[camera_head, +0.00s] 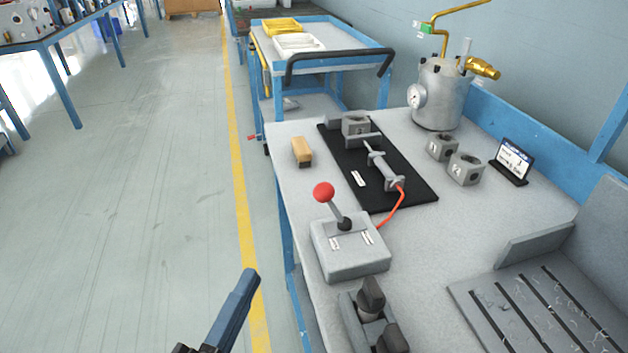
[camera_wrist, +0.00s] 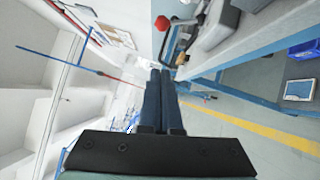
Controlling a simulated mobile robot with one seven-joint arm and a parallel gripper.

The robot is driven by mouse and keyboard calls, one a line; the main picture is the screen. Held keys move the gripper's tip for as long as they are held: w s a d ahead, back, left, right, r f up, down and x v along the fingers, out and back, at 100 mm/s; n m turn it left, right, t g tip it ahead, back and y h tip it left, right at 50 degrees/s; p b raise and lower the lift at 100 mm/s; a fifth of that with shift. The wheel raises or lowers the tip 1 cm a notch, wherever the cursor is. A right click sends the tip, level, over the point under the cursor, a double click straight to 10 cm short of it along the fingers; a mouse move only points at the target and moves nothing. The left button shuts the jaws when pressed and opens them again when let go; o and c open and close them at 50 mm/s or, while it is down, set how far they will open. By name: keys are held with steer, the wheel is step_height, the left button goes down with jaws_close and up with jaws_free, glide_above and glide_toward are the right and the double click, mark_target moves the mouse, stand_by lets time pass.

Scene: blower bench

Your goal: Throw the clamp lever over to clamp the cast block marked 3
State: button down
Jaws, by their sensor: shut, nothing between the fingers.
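The clamp lever (camera_head: 334,207) has a red ball knob and rises from a grey box (camera_head: 350,262) near the bench's left edge. It leans to the left and away from me. In the wrist view the red knob (camera_wrist: 162,22) shows beyond my fingertips. A red hose links the box to a clamp cylinder (camera_head: 382,168) on a black plate (camera_head: 408,197). A cast block (camera_head: 355,124) sits at the plate's far end, near the clamp's cross plate; its mark is too small to read. My gripper (camera_head: 250,273) is shut and empty, left of the bench and apart from the lever.
A wooden-handled brush (camera_head: 302,152) lies left of the plate. Two loose blocks (camera_head: 441,148) (camera_head: 465,168), a small display (camera_head: 511,160) and a metal tank (camera_head: 440,95) stand to the right. A dark toggle-like fixture (camera_head: 372,298) is nearer me. The floor at left is clear.

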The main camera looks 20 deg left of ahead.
mark_target(331, 205)
stand_by(0.3)
steer(key=w+d+r+p, duration=0.2)
steer(key=w, duration=1)
steer(key=shift+w+d+r, duration=0.15)
steer(key=shift+w+d, duration=0.15)
steer(key=shift+w, duration=0.05)
